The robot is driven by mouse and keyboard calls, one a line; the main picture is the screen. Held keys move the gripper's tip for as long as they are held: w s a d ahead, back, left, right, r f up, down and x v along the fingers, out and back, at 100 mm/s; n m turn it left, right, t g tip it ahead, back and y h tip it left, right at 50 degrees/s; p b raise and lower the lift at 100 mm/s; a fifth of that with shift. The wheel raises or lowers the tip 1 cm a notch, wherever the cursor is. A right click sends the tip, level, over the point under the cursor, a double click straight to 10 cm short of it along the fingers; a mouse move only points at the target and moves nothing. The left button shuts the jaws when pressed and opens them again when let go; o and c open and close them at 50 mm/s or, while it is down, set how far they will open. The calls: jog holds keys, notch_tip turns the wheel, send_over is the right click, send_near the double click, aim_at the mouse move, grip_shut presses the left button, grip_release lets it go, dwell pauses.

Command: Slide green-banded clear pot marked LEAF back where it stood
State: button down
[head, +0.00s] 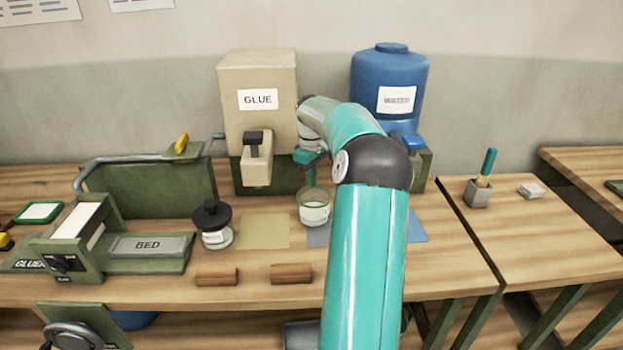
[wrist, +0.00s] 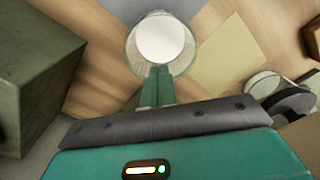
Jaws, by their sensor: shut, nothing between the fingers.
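A clear pot with pale contents and a faint greenish band (head: 314,209) stands upright on the bench, in front of the gap between the GLUE dispenser and the blue tank. Its label is too small to read. In the wrist view the open-topped pot (wrist: 162,38) is seen from above. My gripper (wrist: 156,82) is shut and empty, its fingertips at the pot's near rim; I cannot tell if they touch it. In the head view my gripper (head: 316,180) is just behind and above the pot, partly hidden by my arm.
A beige GLUE dispenser (head: 257,120) and a blue tank (head: 388,85) stand behind. A black-lidded jar (head: 216,236) is left of a tan mat (head: 263,231). A grey-blue mat (head: 318,238) lies near the pot. Two brown blocks (head: 217,276) (head: 291,274) lie in front.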

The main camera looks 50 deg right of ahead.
aim_at(323, 203)
jog(key=f, duration=0.7)
jog(key=shift+s, duration=0.25)
jog(key=s, duration=0.3)
jog(key=shift+s+d+f, duration=0.1)
jog(key=shift+s+f, duration=0.1)
jog(key=shift+s, duration=0.2)
jog(key=s, duration=0.7)
jog(key=shift+d, duration=0.3)
notch_tip(323, 203, up, 14)
